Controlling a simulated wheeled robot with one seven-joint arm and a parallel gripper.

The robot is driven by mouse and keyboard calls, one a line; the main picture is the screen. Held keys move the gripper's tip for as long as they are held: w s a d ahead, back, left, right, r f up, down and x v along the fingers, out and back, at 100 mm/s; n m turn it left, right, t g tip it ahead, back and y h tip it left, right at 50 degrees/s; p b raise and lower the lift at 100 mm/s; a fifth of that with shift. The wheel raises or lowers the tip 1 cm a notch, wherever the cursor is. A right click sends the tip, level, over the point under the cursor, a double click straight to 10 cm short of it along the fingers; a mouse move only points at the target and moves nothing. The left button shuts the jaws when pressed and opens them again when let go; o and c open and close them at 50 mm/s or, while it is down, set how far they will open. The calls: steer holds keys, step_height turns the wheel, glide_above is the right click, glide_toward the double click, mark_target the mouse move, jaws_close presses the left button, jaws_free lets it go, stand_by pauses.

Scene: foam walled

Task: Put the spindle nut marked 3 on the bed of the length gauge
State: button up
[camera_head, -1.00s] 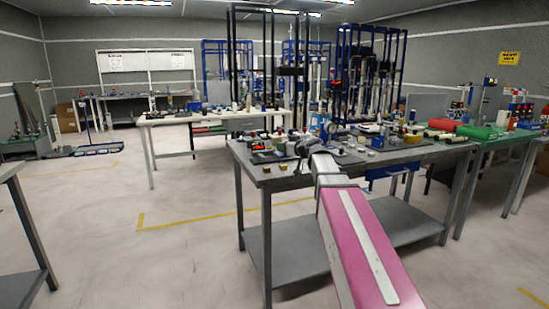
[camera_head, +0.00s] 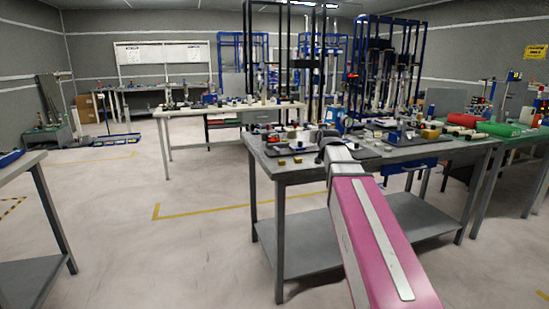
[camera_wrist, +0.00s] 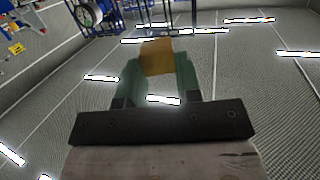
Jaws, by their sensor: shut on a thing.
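My gripper (camera_wrist: 157,72) is shut on a brass-coloured nut (camera_wrist: 157,57), which sits between its green fingertips in the wrist view. No number can be read on it. In the head view my arm reaches over the near grey workbench (camera_head: 300,177), and its own links hide the fingers and the held nut. Two similar small brass pieces, one of them (camera_head: 282,162) further left, lie near the bench's front left edge. I cannot pick out the length gauge for certain among the small items on this bench.
A dark plate with small parts (camera_head: 287,150) lies at the bench's left end. A white-topped bench (camera_head: 215,110) stands behind.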

steer(key=a+f+n+g+y, duration=0.2)
steer(key=a+n+g+y, duration=0.2)
steer(key=a+n+y, duration=0.4)
steer(key=shift+a+y, duration=0.35)
steer(key=shift+y, duration=0.85)
steer(key=shift+d+f, duration=0.1)
steer(key=w+d+f, duration=0.2)
steer(key=d, duration=0.1)
steer(key=w+d+f, duration=0.2)
steer(key=d, duration=0.1)
steer(key=w+d+f, duration=0.2)
steer(key=w+d, duration=0.1)
steer(key=shift+f, duration=0.4)
steer(key=shift+d+f, duration=0.1)
steer(key=shift+f, duration=1.75)
steer(key=shift+f, duration=0.1)
steer(key=o, duration=1)
